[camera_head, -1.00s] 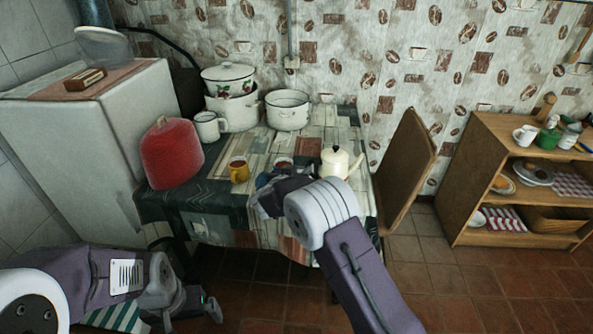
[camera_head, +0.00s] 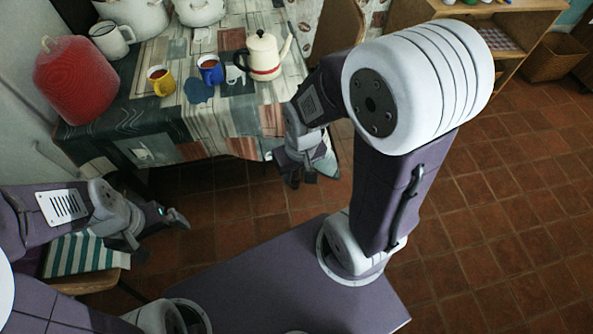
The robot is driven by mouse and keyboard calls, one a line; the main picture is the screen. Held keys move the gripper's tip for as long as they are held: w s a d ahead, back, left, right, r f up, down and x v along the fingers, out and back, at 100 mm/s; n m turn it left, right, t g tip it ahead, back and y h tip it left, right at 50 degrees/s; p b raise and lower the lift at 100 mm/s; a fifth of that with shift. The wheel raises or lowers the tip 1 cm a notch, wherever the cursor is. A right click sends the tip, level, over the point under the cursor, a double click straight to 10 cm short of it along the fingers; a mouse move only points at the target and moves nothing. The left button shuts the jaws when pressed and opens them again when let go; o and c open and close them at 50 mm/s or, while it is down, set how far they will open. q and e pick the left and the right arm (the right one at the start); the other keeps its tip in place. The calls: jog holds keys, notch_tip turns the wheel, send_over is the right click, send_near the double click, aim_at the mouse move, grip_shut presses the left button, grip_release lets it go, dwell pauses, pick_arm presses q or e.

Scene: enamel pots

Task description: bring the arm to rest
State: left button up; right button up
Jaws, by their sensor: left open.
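My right gripper (camera_head: 303,176) hangs beside the front right edge of the table, clear of the things on it. Nothing shows in it, and its fingers are too small and dark to read. My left gripper (camera_head: 160,228) is open and empty at the lower left, below the table's front edge. On the table (camera_head: 150,120) stand a yellow mug (camera_head: 163,86) and a blue mug (camera_head: 210,74), both with dark contents. A cream kettle (camera_head: 263,60) with a red band stands upright to their right. A flat blue patch (camera_head: 198,92) lies in front of the blue mug.
A red knitted-looking cover (camera_head: 75,80) is at the table's left. A white mug (camera_head: 110,40) and white pots (camera_head: 135,14) stand behind. A striped cushioned seat (camera_head: 85,258) is near my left arm. The tiled floor (camera_head: 480,220) at right is open.

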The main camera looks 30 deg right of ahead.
notch_tip(320, 180, up, 14)
jog(key=p, duration=1.4)
